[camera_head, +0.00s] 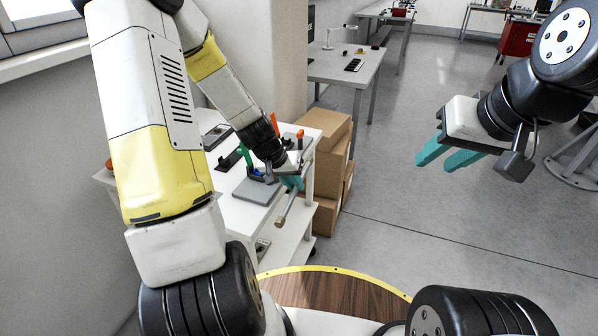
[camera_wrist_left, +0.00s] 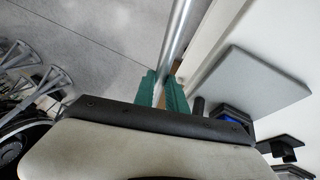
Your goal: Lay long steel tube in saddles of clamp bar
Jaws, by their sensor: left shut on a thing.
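The long steel tube (camera_head: 285,211) is held slanting over the edge of the white table. My left gripper (camera_head: 291,182) is shut on it. In the left wrist view, the bright tube (camera_wrist_left: 179,38) runs up from between the teal fingers (camera_wrist_left: 163,88). My right gripper (camera_head: 434,165) is open and empty over the floor, well to the right, its teal fingers apart. I cannot make out the clamp bar or its saddles for sure; small dark and blue fixtures stand by my left gripper and partly hide behind it.
A flat grey plate (camera_head: 254,192) lies on the white table (camera_head: 236,216), with green and orange pieces behind it. A dark block with a blue part (camera_wrist_left: 232,113) shows in the wrist view. Cardboard boxes (camera_head: 329,150) stand beside the table. Open floor lies right.

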